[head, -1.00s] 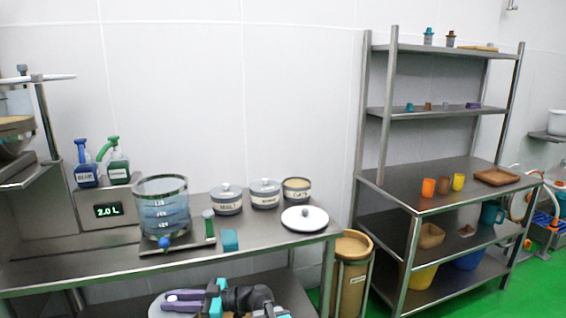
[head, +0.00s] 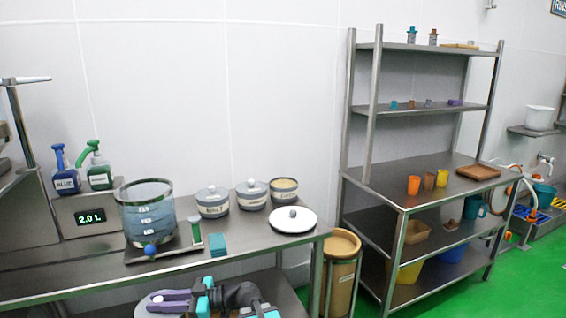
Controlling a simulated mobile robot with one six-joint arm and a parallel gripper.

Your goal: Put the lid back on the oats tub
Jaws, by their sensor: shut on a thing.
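The oats tub (head: 284,196) stands open on the left steel table, filled with pale oats, at the right end of a row of small grey tubs. A white round lid with a grey knob (head: 293,219) lies on the table in front of it and looks wider than the tub. My gripper (head: 160,298), with purple fingers, is low at the bottom of the view, in front of the table. It is shut on what looks like the knob of a pale round lid (head: 146,308), partly hidden by the fingers and cut off by the frame edge.
Two lidded tubs (head: 212,203) stand left of the oats tub. A clear vessel of blue liquid (head: 147,215) and a teal block (head: 217,245) are further left. A tan bin (head: 341,270) stands between table and steel shelf (head: 440,175). Green floor (head: 520,285) is clear at right.

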